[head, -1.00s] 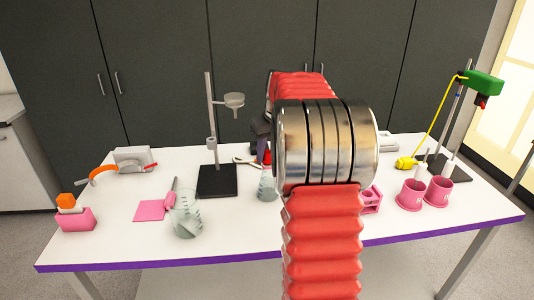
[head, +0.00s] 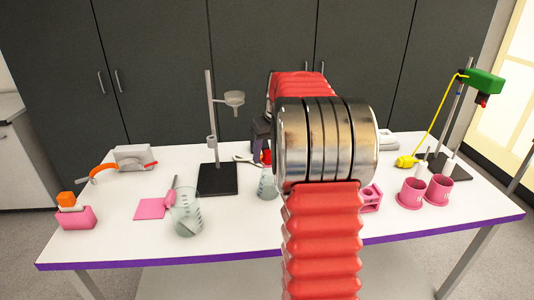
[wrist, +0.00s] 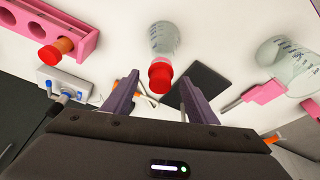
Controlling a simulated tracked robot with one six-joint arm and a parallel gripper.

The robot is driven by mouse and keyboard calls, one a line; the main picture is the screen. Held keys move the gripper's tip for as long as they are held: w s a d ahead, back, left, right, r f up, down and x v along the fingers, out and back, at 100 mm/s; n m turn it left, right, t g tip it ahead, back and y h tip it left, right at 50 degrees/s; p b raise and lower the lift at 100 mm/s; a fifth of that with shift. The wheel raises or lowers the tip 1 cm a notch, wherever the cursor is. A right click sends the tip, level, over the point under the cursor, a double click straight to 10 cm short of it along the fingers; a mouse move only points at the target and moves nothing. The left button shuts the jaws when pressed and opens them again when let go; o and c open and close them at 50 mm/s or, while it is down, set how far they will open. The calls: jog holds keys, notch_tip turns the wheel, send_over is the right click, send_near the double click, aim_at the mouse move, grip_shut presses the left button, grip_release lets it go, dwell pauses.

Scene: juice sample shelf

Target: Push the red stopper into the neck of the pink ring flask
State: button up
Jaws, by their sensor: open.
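The red stopper (wrist: 160,75) shows in the wrist view at the mouth end of a clear flask (wrist: 164,38). It hides the neck, so I cannot tell how deep it sits. In the head view the stopper (head: 266,157) is just above the flask (head: 267,187), partly beside my arm. My gripper (wrist: 161,78) is open, with one purple finger on each side of the stopper and visible gaps between. In the head view my gripper (head: 261,151) is mostly hidden behind my arm.
A pink rack (wrist: 85,42) holds a red-capped vial (wrist: 54,50) in the wrist view. A larger glass vessel (head: 186,213) and a stand with a dark base (head: 217,180) are left of the flask. Pink cups (head: 411,194) stand right. The table's front is clear.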

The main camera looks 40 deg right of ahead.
jog(key=shift+r, duration=0.15)
jog(key=d+v, duration=0.1)
jog(key=v, duration=1.2)
jog(key=shift+a+r, duration=0.2)
jog(key=shift+a, duration=0.25)
